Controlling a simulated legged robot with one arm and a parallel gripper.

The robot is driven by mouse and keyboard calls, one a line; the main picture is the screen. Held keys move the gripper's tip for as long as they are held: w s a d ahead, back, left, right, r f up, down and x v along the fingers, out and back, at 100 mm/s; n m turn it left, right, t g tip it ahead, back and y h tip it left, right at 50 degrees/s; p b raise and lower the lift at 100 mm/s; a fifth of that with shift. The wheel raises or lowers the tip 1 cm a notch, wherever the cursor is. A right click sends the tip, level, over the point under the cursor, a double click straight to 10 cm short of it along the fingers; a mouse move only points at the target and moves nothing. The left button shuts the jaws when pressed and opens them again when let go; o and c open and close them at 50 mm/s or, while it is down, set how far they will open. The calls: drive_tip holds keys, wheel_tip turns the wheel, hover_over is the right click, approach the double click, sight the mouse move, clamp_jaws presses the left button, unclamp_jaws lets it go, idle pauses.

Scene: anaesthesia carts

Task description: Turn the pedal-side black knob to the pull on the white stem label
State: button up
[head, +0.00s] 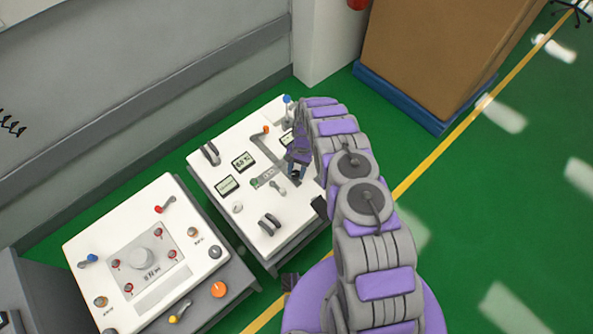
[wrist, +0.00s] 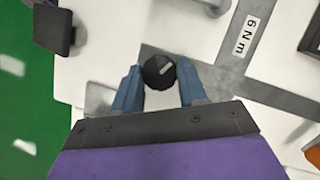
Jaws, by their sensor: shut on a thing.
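A round black knob (wrist: 159,72) with a white pointer line sits between the blue-grey fingers of my gripper (wrist: 158,70) in the wrist view. The fingers are shut on its two sides. The pointer line points right and slightly up in that view. A white label (wrist: 246,36) reading "6 N m" lies on the grey stem, up and right of the knob. A black pedal (wrist: 55,27) is at the upper left. In the head view my gripper (head: 295,172) reaches down onto the right side of the far white cart top, and it largely hides the knob.
The far cart top (head: 222,160) also carries displays (head: 243,162), a blue-topped lever (head: 287,99), an orange knob (head: 266,130) and a black rocker (head: 270,223). A second white cart (head: 90,237) stands at the lower left.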

drive_tip(key=shift+w+r, duration=0.1)
drive_tip(key=shift+w, duration=0.15)
drive_tip(key=o, duration=1.1)
drive_tip(key=shift+s, duration=0.1)
drive_tip(key=shift+c, duration=0.2)
drive_tip(key=p+v, duration=0.2)
drive_tip(key=v, duration=1.5)
